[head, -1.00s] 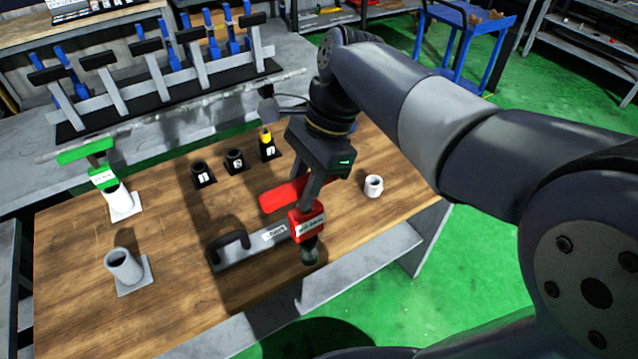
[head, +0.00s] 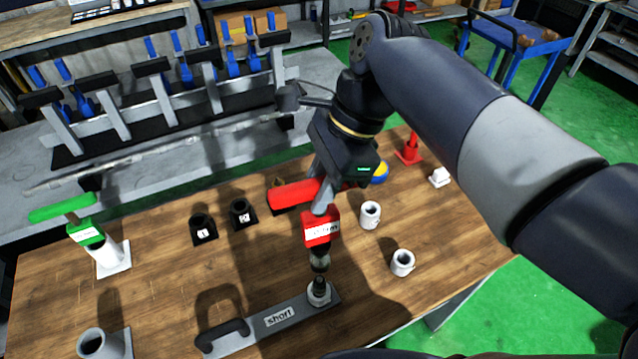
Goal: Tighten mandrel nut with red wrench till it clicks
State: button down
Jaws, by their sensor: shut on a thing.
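My gripper (head: 326,192) is shut on the red wrench, which has a long red handle (head: 292,195) pointing left and a red labelled head (head: 319,229). Its dark socket (head: 320,261) points down. Below it is the mandrel nut (head: 319,294), at the right end of a grey plate (head: 255,331) marked "short", with a black handle (head: 222,334) at its left. A dark stud stands up from the nut. The socket sits just above the stud; I cannot tell whether they touch.
A green wrench (head: 88,232) stands on a white holder at left. Black labelled holders (head: 203,232) stand behind the plate. White sleeves (head: 402,262), a red stand (head: 409,150) and a white block (head: 440,177) stand right. The wooden table (head: 165,290) is bare around the plate.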

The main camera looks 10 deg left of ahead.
aim_at(319, 228)
jog(key=shift+s, duration=0.1)
jog(key=shift+f+b, duration=1.6)
jog(key=shift+f, duration=1.45)
jog(key=shift+f+b, duration=0.6)
jog(key=shift+f, duration=1)
jog(key=shift+f+m+t+p, duration=0.2)
jog(key=shift+m+t+p, duration=0.5)
jog(key=shift+m, duration=1.1)
jog(key=shift+f+m+t+p, duration=0.1)
jog(key=shift+m+t+p, duration=0.6)
jog(key=shift+m, duration=0.7)
jog(key=shift+n+g, duration=0.4)
